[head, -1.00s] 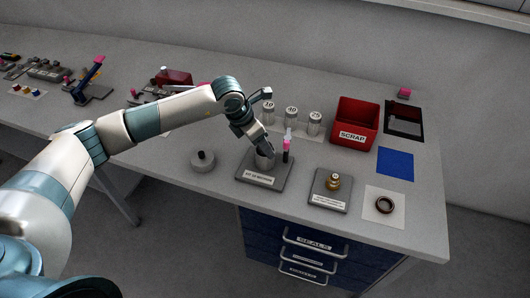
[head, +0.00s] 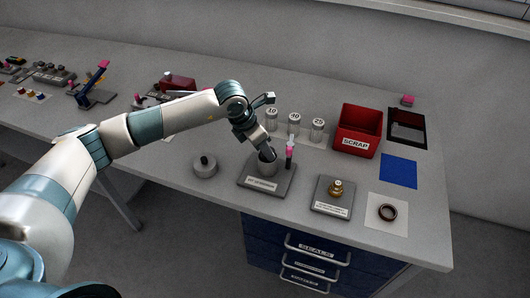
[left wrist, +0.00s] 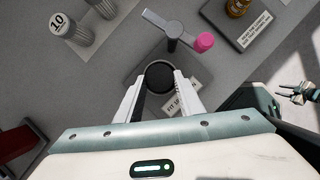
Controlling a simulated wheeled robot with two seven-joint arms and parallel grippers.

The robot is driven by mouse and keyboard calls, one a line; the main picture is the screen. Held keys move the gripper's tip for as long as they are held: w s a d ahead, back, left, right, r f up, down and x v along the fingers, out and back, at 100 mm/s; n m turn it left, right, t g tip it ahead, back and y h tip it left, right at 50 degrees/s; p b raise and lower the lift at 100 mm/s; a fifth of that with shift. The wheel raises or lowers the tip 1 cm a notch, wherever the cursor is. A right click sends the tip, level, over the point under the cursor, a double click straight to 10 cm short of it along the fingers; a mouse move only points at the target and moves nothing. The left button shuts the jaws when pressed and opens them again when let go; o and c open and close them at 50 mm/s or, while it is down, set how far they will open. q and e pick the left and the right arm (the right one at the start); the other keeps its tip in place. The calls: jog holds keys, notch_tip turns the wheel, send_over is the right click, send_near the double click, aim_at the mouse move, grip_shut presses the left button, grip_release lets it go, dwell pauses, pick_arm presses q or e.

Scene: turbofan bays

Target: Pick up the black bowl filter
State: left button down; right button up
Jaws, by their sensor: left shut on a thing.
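My left gripper (head: 265,151) is over the fixture with the grey cup (head: 263,169), in the middle of the bench. In the left wrist view its two fingers (left wrist: 160,85) are shut on the round black bowl filter (left wrist: 159,75), one on each side. In the head view a dark part of the filter (head: 269,156) shows at the cup's mouth, just under the fingers. How far the filter sits inside the cup is hidden. The fixture plate (head: 283,184) bears a white label and a pink-topped lever (head: 290,149).
Labelled jars (head: 295,122) stand behind the fixture, with a red SCRAP bin (head: 358,125) to their right. A grey round part with a knob (head: 204,166) is left. A brass part (head: 335,188) and a dark ring (head: 388,212) are right. The blue mat (head: 399,171) is empty.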

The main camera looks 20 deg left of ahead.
pick_arm(q)
notch_tip(320, 180, up, 10)
jog(key=b, duration=0.4)
jog(key=shift+f, duration=0.15)
